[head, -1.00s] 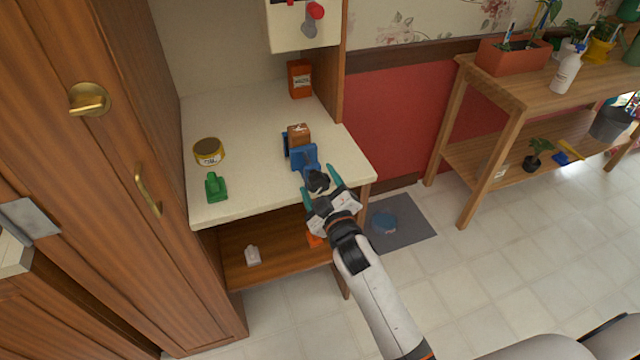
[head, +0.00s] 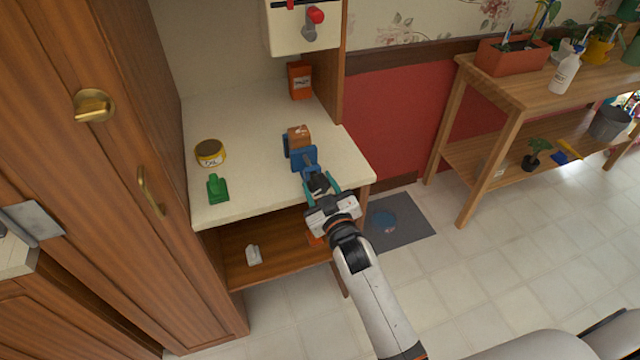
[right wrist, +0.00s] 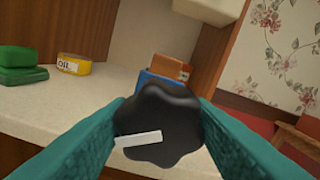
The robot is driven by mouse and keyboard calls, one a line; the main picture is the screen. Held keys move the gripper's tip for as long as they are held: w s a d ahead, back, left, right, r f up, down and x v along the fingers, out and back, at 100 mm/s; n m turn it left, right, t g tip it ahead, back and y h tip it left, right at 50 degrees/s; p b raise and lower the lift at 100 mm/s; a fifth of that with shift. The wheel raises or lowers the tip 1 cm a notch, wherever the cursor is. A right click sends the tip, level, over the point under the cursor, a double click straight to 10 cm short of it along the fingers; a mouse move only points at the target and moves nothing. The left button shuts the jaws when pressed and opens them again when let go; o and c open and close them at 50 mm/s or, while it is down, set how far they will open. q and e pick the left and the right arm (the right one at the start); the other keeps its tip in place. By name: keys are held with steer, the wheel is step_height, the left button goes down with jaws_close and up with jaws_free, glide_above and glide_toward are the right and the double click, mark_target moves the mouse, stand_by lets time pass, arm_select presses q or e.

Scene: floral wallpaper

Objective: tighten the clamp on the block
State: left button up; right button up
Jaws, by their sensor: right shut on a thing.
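A blue clamp (head: 303,158) stands near the right front of the cream worktop. A brown wooden block (head: 299,136) sits in it, at its back end; block (right wrist: 172,68) and blue clamp (right wrist: 158,80) also show in the right wrist view. The clamp's black lobed knob (head: 318,184) faces the front edge. My right gripper (head: 320,187) is shut on this knob, with its teal fingers on either side. In the right wrist view the knob (right wrist: 160,128) fills the gap between the fingers and carries a white mark, slightly tilted. My left gripper is not in view.
A yellow oil tin (head: 209,153) and a green object (head: 217,188) stand on the left of the worktop (head: 240,120). An orange-red box (head: 300,80) stands at the back. A wooden cabinet (head: 110,200) borders the left. A lower shelf (head: 275,245) lies below.

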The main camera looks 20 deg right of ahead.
steer(key=o, duration=1)
steer(key=s+b, duration=0.2)
steer(key=s, duration=1)
steer(key=shift+d, duration=0.2)
